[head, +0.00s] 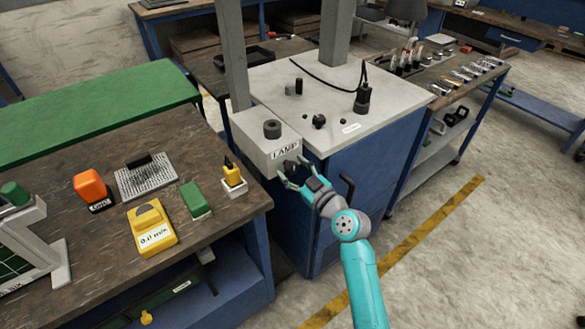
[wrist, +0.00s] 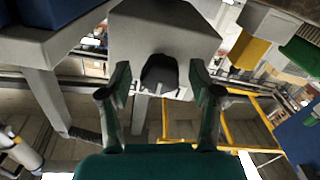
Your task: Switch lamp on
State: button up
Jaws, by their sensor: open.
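The lamp box (head: 252,140) is a light grey block with a "LAMP" label (head: 285,150) on its front and a dark round knob (head: 272,129) on top. A dark knob (head: 290,165) sits low on its front face. In the wrist view the grey box (wrist: 165,28) fills the top middle, and the black front knob (wrist: 159,70) lies between my fingers. My gripper (head: 293,171) is open at the box's front, with its green fingers (wrist: 159,82) on either side of the knob. A gap shows on both sides in the wrist view. Whether the lamp is lit cannot be told.
A grey-topped blue cabinet (head: 330,85) stands right of the box, with small black parts and a cable on top. A wooden bench (head: 90,240) at left holds a yellow device (head: 152,228), a green block (head: 195,199) and an orange block (head: 91,186). Floor at right is clear.

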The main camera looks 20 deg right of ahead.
jog(key=shift+w+a, duration=0.15)
jog(key=shift+w, duration=0.15)
jog(key=c, duration=1.1)
jog(key=shift+c, duration=0.2)
